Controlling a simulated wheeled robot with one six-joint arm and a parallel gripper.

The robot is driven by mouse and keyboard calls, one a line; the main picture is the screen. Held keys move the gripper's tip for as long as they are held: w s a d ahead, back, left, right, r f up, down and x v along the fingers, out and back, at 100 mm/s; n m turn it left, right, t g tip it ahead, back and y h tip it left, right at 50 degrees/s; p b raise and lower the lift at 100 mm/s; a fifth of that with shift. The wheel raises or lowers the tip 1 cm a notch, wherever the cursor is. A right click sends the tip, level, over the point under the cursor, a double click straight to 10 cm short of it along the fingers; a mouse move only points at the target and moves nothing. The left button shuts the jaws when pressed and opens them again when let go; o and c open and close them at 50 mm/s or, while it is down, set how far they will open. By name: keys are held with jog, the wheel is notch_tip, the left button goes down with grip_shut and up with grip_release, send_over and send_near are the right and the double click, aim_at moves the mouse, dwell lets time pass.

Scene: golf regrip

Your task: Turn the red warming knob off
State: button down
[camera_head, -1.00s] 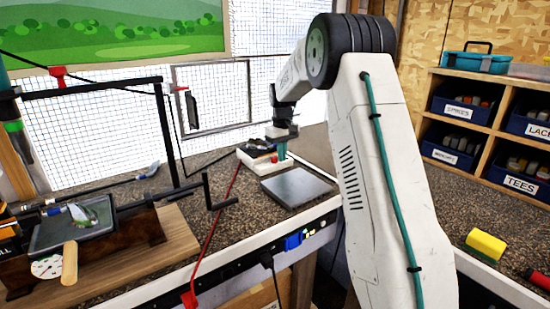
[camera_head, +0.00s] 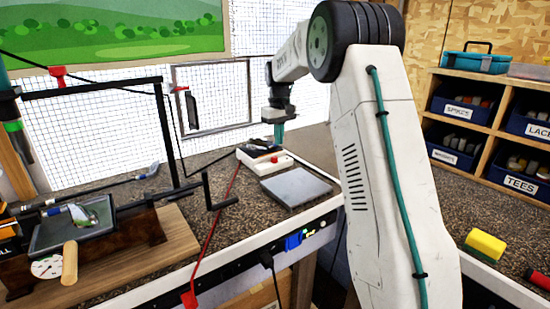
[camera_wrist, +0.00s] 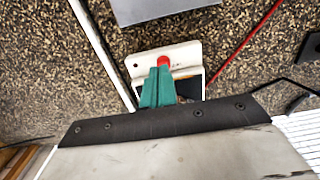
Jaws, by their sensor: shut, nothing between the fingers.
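The warming unit (camera_head: 250,161) is a white box with a dark top on the bench. Its red knob (camera_head: 274,160) shows as a small red spot on the near side. In the wrist view the red knob (camera_wrist: 163,62) shows just past my fingertips on the white unit (camera_wrist: 181,54). My gripper (camera_head: 279,142) has teal fingers pointing down, above and a little behind the knob, apparently clear of it. In the wrist view my gripper (camera_wrist: 157,72) is shut and empty, and its fingers hide part of the unit. I cannot read which setting the knob is at.
A flat grey plate (camera_head: 295,187) lies in front of the unit. A red cord (camera_head: 213,238) runs along its left side. Labelled bins (camera_head: 460,104) fill a shelf at right. A yellow block (camera_head: 485,245) lies at front right.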

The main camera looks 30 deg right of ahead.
jog(key=shift+a+f, duration=0.15)
jog(key=shift+f, duration=3.3)
jog(key=shift+w, duration=0.2)
jog(key=shift+s, duration=0.35)
jog(key=shift+r, duration=0.2)
notch_tip(320, 180, up, 6)
jog(key=shift+f, duration=0.15)
